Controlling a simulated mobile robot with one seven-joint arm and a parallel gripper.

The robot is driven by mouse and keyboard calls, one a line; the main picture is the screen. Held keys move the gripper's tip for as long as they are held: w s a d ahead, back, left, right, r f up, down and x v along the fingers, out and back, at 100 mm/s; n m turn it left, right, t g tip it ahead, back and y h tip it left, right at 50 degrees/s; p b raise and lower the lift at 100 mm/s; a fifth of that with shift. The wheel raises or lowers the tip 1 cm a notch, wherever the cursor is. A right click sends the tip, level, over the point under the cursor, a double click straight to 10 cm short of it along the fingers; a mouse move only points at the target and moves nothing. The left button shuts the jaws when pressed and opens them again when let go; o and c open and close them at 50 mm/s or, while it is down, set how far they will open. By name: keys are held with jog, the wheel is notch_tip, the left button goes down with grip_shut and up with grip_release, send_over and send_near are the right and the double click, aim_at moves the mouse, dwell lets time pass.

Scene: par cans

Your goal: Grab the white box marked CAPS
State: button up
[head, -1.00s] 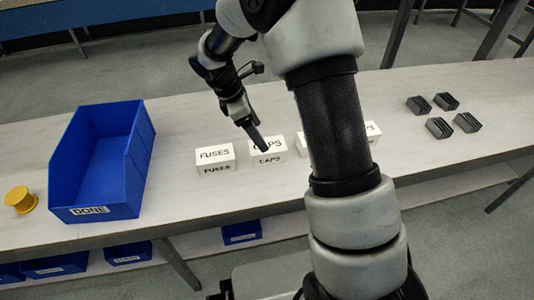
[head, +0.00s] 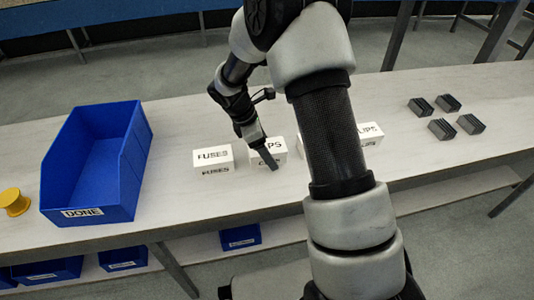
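The white CAPS box (head: 280,147) sits on the long pale table, near the middle of the head view. My gripper (head: 270,162) reaches down from the upper left, and its dark finger crosses in front of the box, covering part of the lettering. I cannot tell whether it touches the box. Only one finger shows clearly, so its opening cannot be made out.
A white FUSES box (head: 213,158) stands just left of the CAPS box. Another white box (head: 370,133), its label ending in "LIPS", is partly behind my arm. A blue DONE bin (head: 88,214) and yellow spool (head: 14,202) stand left. Several dark blocks (head: 441,129) lie right.

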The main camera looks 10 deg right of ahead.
jog(key=shift+f, duration=0.25)
dwell(0.3)
jog(key=c, duration=1.2)
